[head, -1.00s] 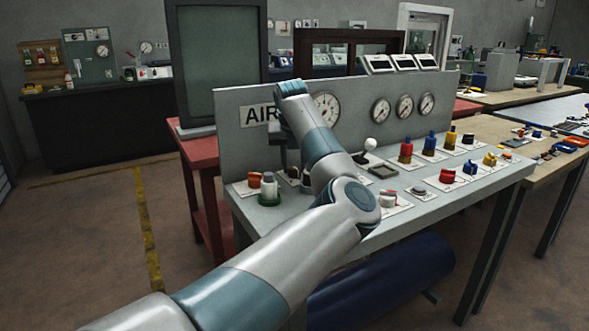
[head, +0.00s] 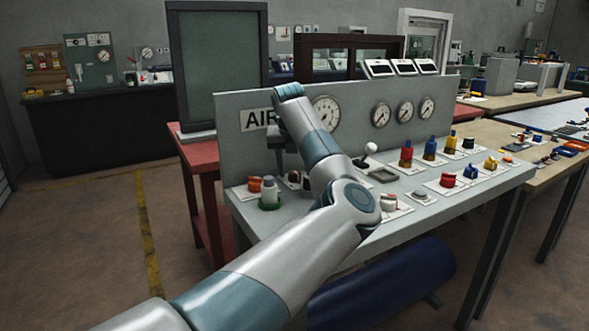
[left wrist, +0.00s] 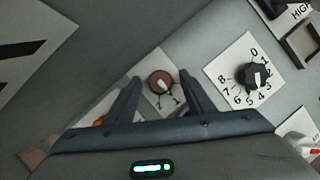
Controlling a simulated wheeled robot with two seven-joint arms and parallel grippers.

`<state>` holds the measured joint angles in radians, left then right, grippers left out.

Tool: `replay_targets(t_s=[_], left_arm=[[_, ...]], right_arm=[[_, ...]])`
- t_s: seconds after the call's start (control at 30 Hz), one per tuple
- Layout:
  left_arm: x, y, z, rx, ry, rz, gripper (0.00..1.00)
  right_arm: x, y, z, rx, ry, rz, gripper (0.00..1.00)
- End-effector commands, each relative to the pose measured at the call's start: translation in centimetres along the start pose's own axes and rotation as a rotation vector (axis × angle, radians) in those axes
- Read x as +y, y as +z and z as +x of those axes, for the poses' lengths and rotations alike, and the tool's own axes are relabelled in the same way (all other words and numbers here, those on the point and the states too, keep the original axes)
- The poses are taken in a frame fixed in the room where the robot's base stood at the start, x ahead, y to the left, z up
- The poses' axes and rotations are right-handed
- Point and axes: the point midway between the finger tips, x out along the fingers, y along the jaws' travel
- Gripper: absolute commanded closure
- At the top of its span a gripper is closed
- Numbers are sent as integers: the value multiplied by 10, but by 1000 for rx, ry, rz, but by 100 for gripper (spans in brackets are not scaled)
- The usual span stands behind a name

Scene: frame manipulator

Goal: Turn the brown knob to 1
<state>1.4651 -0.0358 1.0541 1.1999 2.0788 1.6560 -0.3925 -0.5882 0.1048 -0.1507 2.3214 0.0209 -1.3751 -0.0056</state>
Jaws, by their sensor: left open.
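The brown knob (left wrist: 159,83) is round, with a pale pointer mark, and sits on a white plate in the left wrist view. My left gripper (left wrist: 158,88) is open, with one dark finger on each side of the knob. Gaps show between fingers and knob, and I cannot tell the fingers' height over the panel. In the head view my left gripper (head: 284,157) is partly hidden by my arm, which also crowds the knob. My right gripper is not in view.
A black knob (left wrist: 254,76) on a white numbered dial lies to the right in the left wrist view. In the head view, a green-based knob (head: 269,194), a white-topped lever (head: 370,149) and several coloured controls stand on the grey panel (head: 410,225). An upright gauge board (head: 351,108) rises behind.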

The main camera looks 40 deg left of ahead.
Motion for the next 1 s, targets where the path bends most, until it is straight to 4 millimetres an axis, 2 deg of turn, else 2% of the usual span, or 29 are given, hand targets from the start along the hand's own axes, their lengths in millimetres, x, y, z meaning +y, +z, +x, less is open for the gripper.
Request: replay_targets(t_s=[0.17,0.37,1.0], left_arm=[[0,0,-5,-1,0,0,51],[0,0,-26,-2,-1,0,51],[0,0,-147,-3,-1,0,51]], right_arm=[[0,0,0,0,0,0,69],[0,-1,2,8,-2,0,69],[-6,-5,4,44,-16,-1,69]])
